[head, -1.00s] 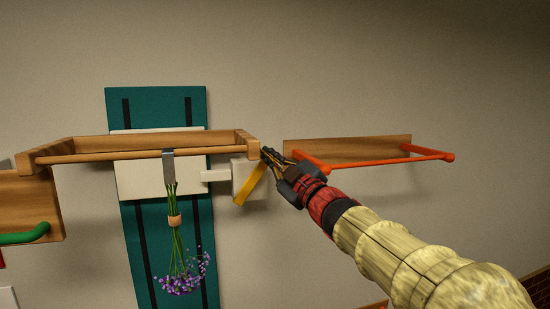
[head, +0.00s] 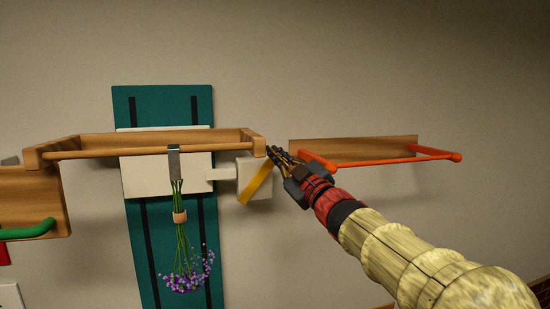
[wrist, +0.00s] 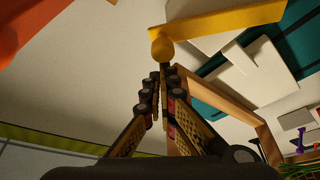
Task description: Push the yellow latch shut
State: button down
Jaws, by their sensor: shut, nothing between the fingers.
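The yellow latch (head: 256,183) is a flat bar on a white block (head: 262,190) at the right of the white plate (head: 160,177). In the head view it is tilted, its upper end to the right. My gripper (head: 271,151) is shut and empty, with its tips just right of the latch's upper end. In the wrist view the latch (wrist: 225,25) runs across the top, with a round yellow end (wrist: 162,49) just beyond the tips of my gripper (wrist: 161,72). I cannot tell whether they touch.
A wooden rail frame (head: 100,153) passes in front of the plate, with a purple flower bunch (head: 185,280) hanging from it by a metal hook (head: 174,163). A red-orange rail (head: 390,158) on a wooden board is right of my gripper. A teal panel (head: 161,102) stands behind.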

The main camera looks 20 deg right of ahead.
jog(key=d+f+m+t+h+b, duration=0.2)
jog(key=d+f+m+h+b, duration=0.3)
jog(key=m+b, duration=0.7)
jog(key=f+h+b, duration=0.1)
jog(key=b, duration=0.2)
jog(key=shift+d+f+m+b, duration=0.3)
jog(key=shift+b, duration=0.1)
jog(key=shift+f, duration=0.2)
